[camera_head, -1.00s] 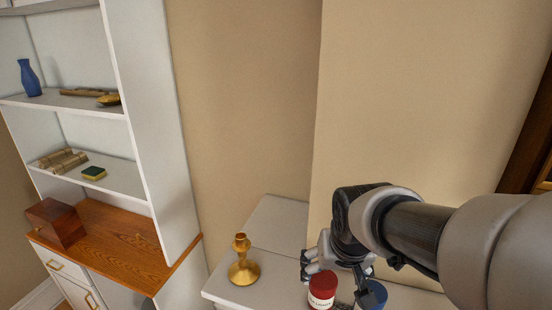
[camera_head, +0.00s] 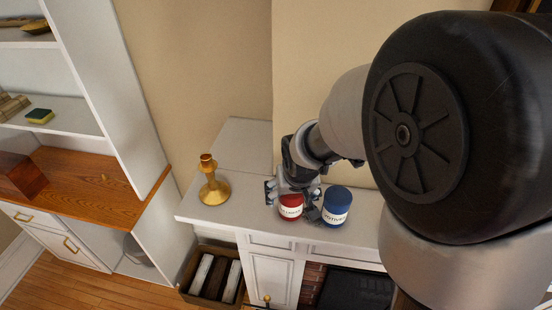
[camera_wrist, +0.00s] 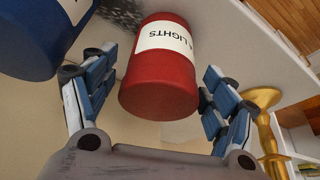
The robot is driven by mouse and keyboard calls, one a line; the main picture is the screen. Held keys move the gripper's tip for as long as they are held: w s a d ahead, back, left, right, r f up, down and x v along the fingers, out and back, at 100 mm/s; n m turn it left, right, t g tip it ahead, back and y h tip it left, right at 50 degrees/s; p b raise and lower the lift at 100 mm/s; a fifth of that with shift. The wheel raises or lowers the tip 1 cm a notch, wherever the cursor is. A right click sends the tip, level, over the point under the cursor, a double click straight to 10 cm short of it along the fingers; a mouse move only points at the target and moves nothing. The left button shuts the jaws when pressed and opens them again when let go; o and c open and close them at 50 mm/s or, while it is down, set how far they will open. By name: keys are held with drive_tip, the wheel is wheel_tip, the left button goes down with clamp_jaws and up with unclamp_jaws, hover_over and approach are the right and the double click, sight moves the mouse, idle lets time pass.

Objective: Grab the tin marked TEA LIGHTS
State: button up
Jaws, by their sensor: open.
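The red tin (camera_head: 290,212) has a white label band and stands on the white mantel shelf. In the wrist view the red tin (camera_wrist: 158,88) appears upside down, and its label shows "LIGHTS" with the earlier part cut off. My gripper (camera_head: 292,200) is open, with one finger on each side of the red tin. In the wrist view my gripper (camera_wrist: 153,80) has gaps between its fingers and the tin; contact cannot be made out in the head view. A blue tin (camera_head: 337,207) with a white label stands close on the right, beside the right-hand finger.
A brass candlestick (camera_head: 212,181) stands on the mantel shelf (camera_head: 200,213) to the left. A white shelf unit with a wooden counter (camera_head: 105,180) is further left. The wall (camera_head: 310,60) rises close behind the tins. A box of books (camera_head: 214,277) sits on the floor below.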

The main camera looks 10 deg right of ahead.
drive_tip(key=shift+c, duration=0.6)
drive_tip(key=c, duration=1.2)
